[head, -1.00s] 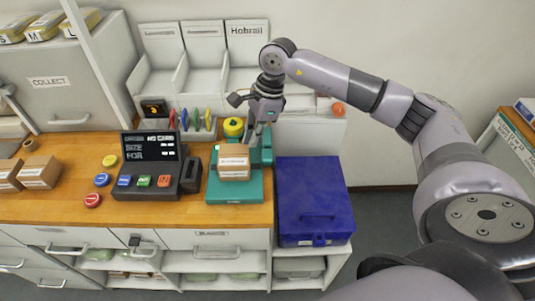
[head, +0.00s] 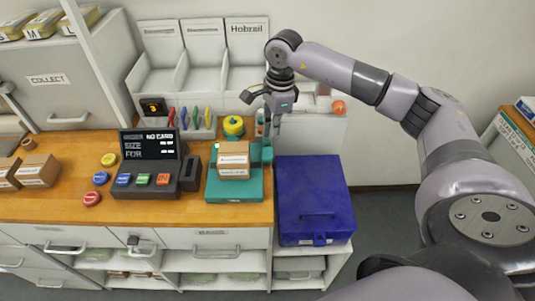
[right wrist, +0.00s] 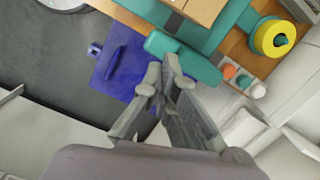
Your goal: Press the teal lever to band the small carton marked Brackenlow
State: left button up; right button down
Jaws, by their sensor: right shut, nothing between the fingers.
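A small brown carton (head: 234,155) with a white label sits on the teal banding machine (head: 224,192); its lettering is too small to read. Part of the carton (right wrist: 203,8) shows at the top of the right wrist view. The teal lever (head: 267,155) is at the machine's right side, and its rounded bar (right wrist: 185,58) shows just beyond my fingertips in the right wrist view. My right gripper (head: 273,132) is shut and empty, pointing down above and behind the lever. I cannot tell whether it touches it. My left gripper is not in view.
A blue lidded box (head: 312,200) stands right of the machine. A yellow tape roll (head: 233,126) sits behind the carton. A dark console (head: 150,180) with a screen and coloured buttons stands to the left. More cartons (head: 38,170) lie at the far left of the wooden counter.

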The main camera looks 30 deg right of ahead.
jog(key=shift+w+a+f+b, duration=0.15)
jog(key=shift+f+b, duration=0.45)
jog(key=shift+f, duration=0.7)
jog(key=shift+s+a+f+b, duration=0.1)
jog(key=shift+f+b, duration=0.45)
jog(key=shift+f, duration=0.75)
notch_tip(320, 180, down, 5)
jog(key=b, duration=0.4)
jog(key=shift+r, duration=0.2)
jog(key=shift+r+p, duration=0.2)
jog(key=shift+p, duration=0.1)
jog(key=shift+s+d+r, duration=0.15)
jog(key=shift+d, duration=0.35)
jog(key=shift+s+d+r, duration=0.15)
jog(key=shift+d+r, duration=0.05)
jog(key=shift+d, duration=0.3)
jog(key=shift+s+d+r, duration=0.15)
jog(key=shift+d, duration=0.35)
jog(key=shift+r, duration=0.1)
send_near(271, 152)
jog(key=d+r, duration=0.2)
jog(key=d, duration=0.1)
jog(key=shift+s+r, duration=0.2)
jog(key=shift+s, duration=0.2)
